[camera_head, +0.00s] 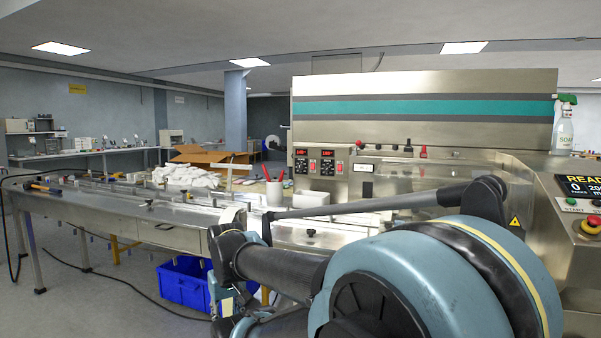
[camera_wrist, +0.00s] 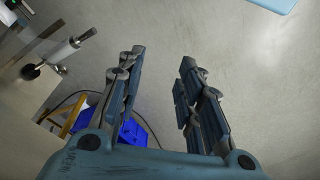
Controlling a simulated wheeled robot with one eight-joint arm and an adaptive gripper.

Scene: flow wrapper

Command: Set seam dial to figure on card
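The wrapper's control panel (camera_head: 320,161) is on the steel machine face in the middle of the head view, with two red-lit displays and small switches below them. Which control is the seam dial is too small to tell. No card with a readable figure can be made out. My gripper (camera_wrist: 160,62) is open and empty in the wrist view, its two fingers well apart over bare grey floor.
A steel conveyor table (camera_head: 150,222) runs to the left, with white packets (camera_head: 190,175) and an open cardboard box (camera_head: 205,154) behind. A blue crate (camera_head: 184,284) stands on the floor below. A screen with buttons (camera_head: 583,187) and a spray bottle (camera_head: 563,124) are at right.

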